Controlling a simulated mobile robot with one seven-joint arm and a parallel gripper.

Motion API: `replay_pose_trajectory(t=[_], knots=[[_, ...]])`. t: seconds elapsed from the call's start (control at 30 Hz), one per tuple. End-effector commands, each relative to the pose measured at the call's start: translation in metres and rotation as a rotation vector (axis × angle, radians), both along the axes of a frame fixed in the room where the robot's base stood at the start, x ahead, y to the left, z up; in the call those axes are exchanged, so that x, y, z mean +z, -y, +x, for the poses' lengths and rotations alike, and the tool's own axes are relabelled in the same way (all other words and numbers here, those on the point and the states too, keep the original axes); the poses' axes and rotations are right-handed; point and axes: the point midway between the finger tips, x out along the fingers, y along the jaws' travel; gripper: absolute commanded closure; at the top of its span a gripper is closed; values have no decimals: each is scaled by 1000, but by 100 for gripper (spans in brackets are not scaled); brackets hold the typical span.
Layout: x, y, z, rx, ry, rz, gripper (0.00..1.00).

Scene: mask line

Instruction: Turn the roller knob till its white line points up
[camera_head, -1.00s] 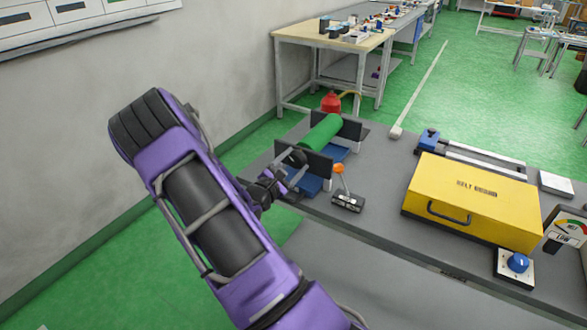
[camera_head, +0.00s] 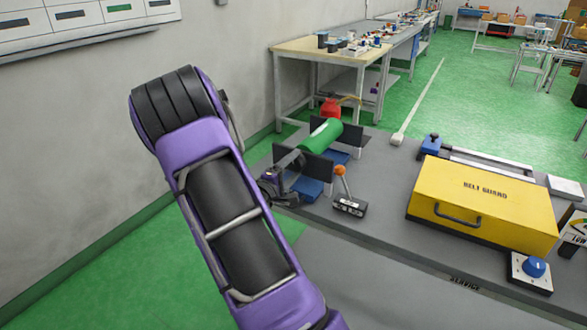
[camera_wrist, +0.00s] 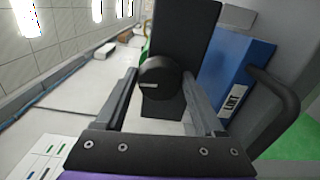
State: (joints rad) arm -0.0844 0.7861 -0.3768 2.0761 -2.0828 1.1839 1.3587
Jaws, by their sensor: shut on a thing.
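The black round roller knob (camera_wrist: 160,78) sits between my gripper's (camera_wrist: 159,82) two grey fingers in the wrist view, and they are shut on its sides. Its short white line (camera_wrist: 148,85) lies left of the knob's centre and runs toward the picture's left. The blue block is on the picture's right there, so that view is turned on its side. In the head view my gripper (camera_head: 287,178) is at the near end of the green roller (camera_head: 325,138), by the near dark plate (camera_head: 310,172). The knob is hard to make out there. A white mark (camera_head: 319,129) shows on the roller.
Blue blocks (camera_head: 307,188) stand under the roller. An orange-topped lever (camera_head: 340,172) stands just right of my gripper. A yellow belt guard box (camera_head: 484,204) and a blue dial (camera_head: 535,266) are farther right. A red can (camera_head: 331,108) is behind the roller.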

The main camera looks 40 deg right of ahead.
Motion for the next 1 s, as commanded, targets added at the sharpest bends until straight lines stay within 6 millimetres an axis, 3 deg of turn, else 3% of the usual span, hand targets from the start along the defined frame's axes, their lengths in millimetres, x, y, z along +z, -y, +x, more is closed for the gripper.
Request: replay_pose_trajectory(t=[0.7, 0.73, 0.9, 1.0], knots=[[-1, -1, 0, 1, 72, 31, 85], [-1, -1, 0, 1, 72, 31, 28], [-1, 0, 0, 1, 72, 30, 0], [-1, 0, 0, 1, 72, 30, 0]])
